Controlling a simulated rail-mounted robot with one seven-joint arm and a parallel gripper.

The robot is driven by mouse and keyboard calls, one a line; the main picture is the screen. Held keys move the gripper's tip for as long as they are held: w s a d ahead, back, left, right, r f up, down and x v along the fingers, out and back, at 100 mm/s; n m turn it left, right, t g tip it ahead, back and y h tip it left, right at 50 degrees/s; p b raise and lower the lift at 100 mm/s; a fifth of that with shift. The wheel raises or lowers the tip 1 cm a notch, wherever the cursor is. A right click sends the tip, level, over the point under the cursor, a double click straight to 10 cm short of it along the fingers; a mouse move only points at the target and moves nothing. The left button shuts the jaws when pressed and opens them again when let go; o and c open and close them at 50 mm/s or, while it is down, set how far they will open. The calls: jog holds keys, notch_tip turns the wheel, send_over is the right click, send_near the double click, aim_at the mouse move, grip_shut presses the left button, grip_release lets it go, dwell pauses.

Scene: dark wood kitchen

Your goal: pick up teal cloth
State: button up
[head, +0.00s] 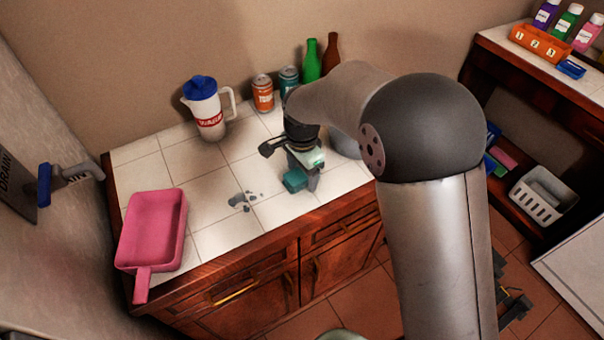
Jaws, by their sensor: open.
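The teal cloth (295,180) looks like a small folded block on the white tiled counter, near its front edge. My gripper (302,172) points down over the counter right at the cloth. Its jaws are open. One finger shows just right of the cloth; the other is hard to make out. I cannot tell whether the fingers touch the cloth. My arm comes in from the right and hides part of the counter behind it.
A pink dustpan-like tray (152,228) lies at the counter's left end. A white jug with blue lid (207,112), an orange can (263,95), a teal can (289,78), a green bottle (312,62) and a brown bottle (331,52) stand behind.

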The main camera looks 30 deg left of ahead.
jog(key=shift+f, duration=0.4)
jog(key=c, duration=1.1)
jog(key=shift+o, duration=0.2)
jog(key=shift+r, duration=0.15)
jog(key=shift+r, duration=0.2)
notch_tip(320, 180, up, 2)
jog(key=shift+r, duration=0.1)
jog(key=s+d+r+b, duration=0.4)
jog(key=d+r, duration=0.6)
jog(key=d, duration=0.3)
jog(key=shift+s+d, duration=0.15)
jog(key=shift+d, duration=0.05)
jog(key=shift+r, duration=0.1)
